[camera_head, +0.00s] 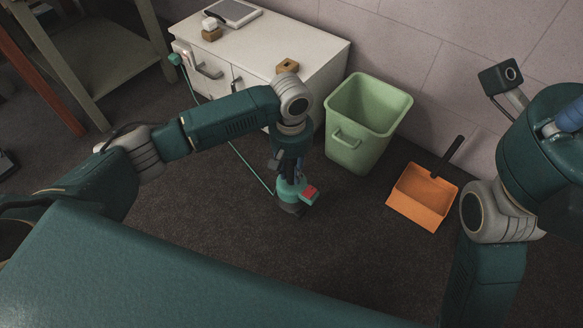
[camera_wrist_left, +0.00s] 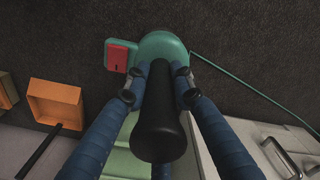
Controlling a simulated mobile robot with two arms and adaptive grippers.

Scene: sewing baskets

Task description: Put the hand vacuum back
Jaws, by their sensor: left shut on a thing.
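The hand vacuum (camera_head: 292,187) is teal with a red patch and a dark base, low over the dark floor in front of the white cabinet. In the left wrist view the hand vacuum (camera_wrist_left: 161,50) shows its black handle between my fingers. My left gripper (camera_head: 287,163) is shut on that handle; its blue fingers (camera_wrist_left: 160,80) press on both sides. A thin green cord runs from the vacuum up to a teal plug at the cabinet's left end. I cannot tell whether the vacuum's base touches the floor. My right arm is at the right; its gripper is out of view.
The white cabinet (camera_head: 318,58) with grey handles carries small blocks and a flat grey device. A green bin (camera_head: 362,150) stands just right of it. An orange dustpan (camera_head: 421,198) with a black handle lies further right. A wooden-legged table is at the upper left.

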